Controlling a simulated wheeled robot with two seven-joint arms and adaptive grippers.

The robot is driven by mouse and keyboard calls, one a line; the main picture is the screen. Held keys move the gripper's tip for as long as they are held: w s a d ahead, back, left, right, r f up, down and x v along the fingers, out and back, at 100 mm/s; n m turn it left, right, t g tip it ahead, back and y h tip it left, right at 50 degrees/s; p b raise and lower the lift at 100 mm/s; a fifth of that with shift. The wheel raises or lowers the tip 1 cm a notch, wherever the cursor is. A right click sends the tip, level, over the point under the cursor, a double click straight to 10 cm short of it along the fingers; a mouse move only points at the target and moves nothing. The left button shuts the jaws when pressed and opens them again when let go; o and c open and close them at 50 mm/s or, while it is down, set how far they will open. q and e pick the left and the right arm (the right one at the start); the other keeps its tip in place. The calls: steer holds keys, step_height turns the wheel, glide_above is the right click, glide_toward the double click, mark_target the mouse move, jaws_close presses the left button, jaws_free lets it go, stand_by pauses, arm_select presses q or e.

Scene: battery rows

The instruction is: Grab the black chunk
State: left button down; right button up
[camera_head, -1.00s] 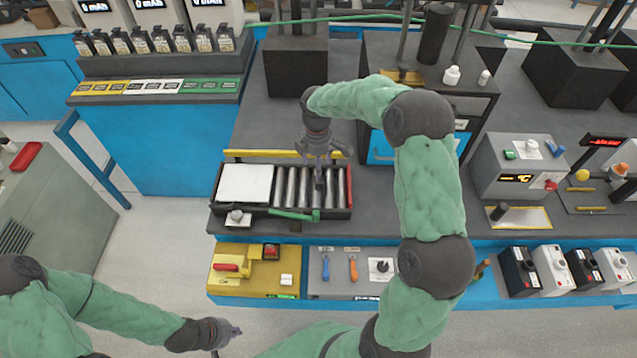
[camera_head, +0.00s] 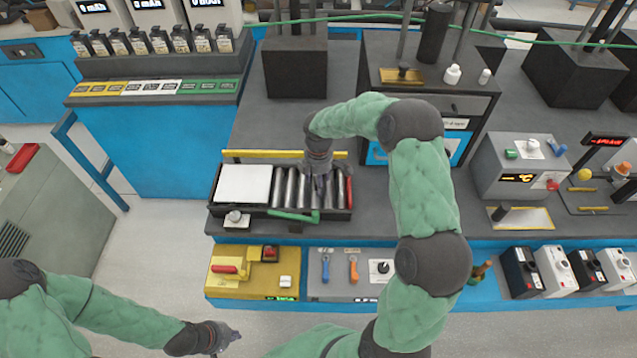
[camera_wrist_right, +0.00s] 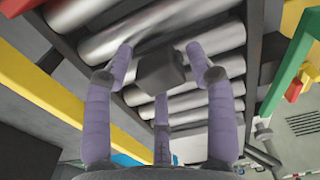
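The black chunk (camera_wrist_right: 160,72) shows in the right wrist view as a small dark block over the metal rollers (camera_wrist_right: 205,45). My right gripper (camera_wrist_right: 160,68) has its purple-grey fingers around the chunk. Small gaps seem to show between the side fingertips and the block, so it looks open. In the head view my right gripper (camera_head: 318,182) is low over the roller tray (camera_head: 284,211), and I cannot make out the chunk there. My left gripper (camera_head: 227,337) is low at the bottom of the view, away from the bench. Its finger opening is unclear.
A white plate (camera_head: 244,184) covers the tray's left part. A yellow bar (camera_head: 265,154) runs behind the tray, and a green handle (camera_head: 293,215) is at its front. A black block (camera_head: 295,68) with posts stands behind.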

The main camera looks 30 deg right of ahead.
steer(key=c, duration=0.6)
steer(key=shift+c, duration=0.2)
steer(key=shift+r, duration=0.1)
